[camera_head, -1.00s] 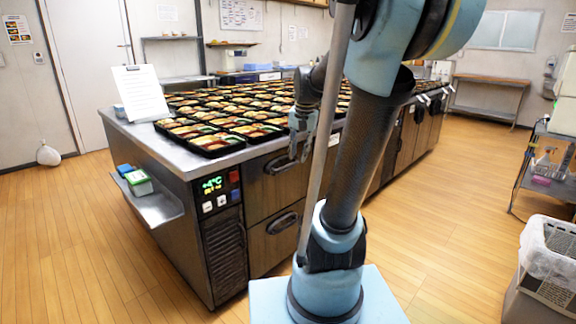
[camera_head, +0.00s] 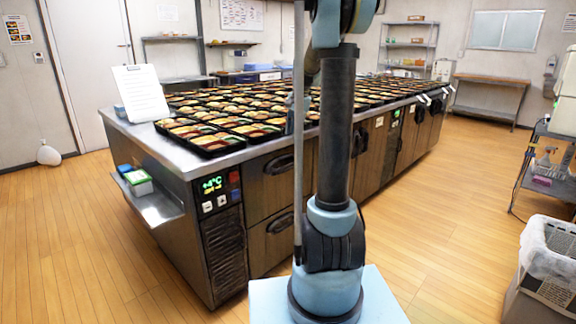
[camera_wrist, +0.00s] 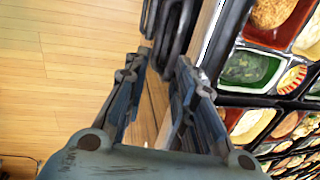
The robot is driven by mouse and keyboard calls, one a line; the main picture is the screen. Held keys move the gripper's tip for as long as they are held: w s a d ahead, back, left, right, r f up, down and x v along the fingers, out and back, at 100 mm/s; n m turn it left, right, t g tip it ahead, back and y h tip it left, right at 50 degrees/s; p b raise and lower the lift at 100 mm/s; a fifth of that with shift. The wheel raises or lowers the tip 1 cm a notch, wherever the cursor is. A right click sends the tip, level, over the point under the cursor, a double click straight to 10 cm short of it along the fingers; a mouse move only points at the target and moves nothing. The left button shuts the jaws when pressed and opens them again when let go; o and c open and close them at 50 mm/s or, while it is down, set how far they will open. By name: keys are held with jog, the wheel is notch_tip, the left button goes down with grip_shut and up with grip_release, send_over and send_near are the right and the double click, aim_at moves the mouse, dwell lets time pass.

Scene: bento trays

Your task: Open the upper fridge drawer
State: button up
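The upper fridge drawer (camera_head: 258,186) is closed in the counter's front, just right of the control panel. Its dark oval handle (camera_head: 280,164) is in plain sight in the head view. The lower drawer (camera_head: 262,246) below it is closed too, with its own dark handle (camera_head: 281,222). In the wrist view my gripper (camera_wrist: 160,70) is open, with nothing between its fingers. Dark handle loops (camera_wrist: 180,28) lie beyond the fingertips, near the wooden drawer front (camera_wrist: 152,108); I cannot tell whether they touch.
Bento trays (camera_head: 219,143) crowd the steel counter top (camera_head: 150,130), close to its front edge and beside my gripper. A side shelf (camera_head: 160,205) juts out at left. A bin (camera_head: 545,265) and a trolley (camera_head: 548,160) stand at right. The wooden floor between is clear.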

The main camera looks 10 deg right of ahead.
aim_at(289, 165)
jog(key=f, duration=0.5)
jog(key=w+a+f, duration=0.1)
jog(key=f, duration=0.5)
jog(key=w+a+f, duration=0.1)
jog(key=f, duration=0.4)
jog(key=shift+w+f, duration=0.15)
jog(key=shift+w, duration=0.1)
grip_shut()
